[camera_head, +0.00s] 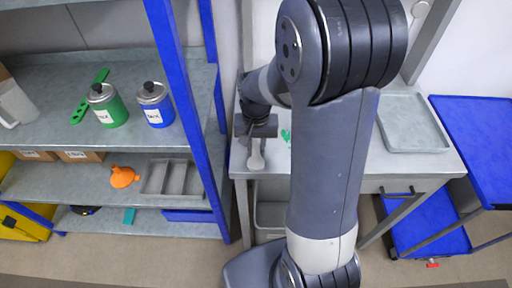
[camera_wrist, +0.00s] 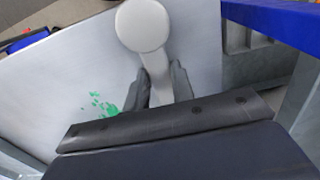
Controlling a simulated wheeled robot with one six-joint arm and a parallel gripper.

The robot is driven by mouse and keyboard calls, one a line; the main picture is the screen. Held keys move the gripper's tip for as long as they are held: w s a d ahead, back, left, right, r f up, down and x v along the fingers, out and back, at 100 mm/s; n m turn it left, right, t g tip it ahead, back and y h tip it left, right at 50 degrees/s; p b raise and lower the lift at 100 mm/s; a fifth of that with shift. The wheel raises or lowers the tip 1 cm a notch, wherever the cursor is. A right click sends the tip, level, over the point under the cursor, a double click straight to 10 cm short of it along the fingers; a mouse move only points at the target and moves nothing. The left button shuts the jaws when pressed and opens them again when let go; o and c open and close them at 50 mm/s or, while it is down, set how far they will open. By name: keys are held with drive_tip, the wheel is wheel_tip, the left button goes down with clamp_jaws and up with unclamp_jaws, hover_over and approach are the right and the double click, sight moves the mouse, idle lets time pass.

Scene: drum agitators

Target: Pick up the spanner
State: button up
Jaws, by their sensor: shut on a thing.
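The spanner (camera_wrist: 143,26) is a pale grey tool with a wide rounded end and a narrower shank. In the wrist view its shank runs between the two dark fingers of my gripper (camera_wrist: 160,74), which is shut on it. The rest of the shank is hidden behind the gripper body. In the head view my gripper (camera_head: 258,137) is over the left part of the grey workbench (camera_head: 425,165), with the spanner (camera_head: 256,158) sticking out below it toward the bench's front edge. I cannot tell whether the spanner touches the bench top.
A green patch (camera_wrist: 100,104) marks the bench top beside the gripper. A shelf unit with blue posts (camera_head: 180,80) stands close on the left, holding a green can (camera_head: 108,108) and a blue can (camera_head: 156,106). A shallow grey tray (camera_head: 412,124) lies at the bench's right.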

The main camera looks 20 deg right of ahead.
sight(256, 147)
clamp_jaws()
drive_tip(key=shift+r, duration=0.2)
wheel_tip(256, 147, up, 10)
drive_tip(key=shift+f, duration=0.2)
idle(0.8)
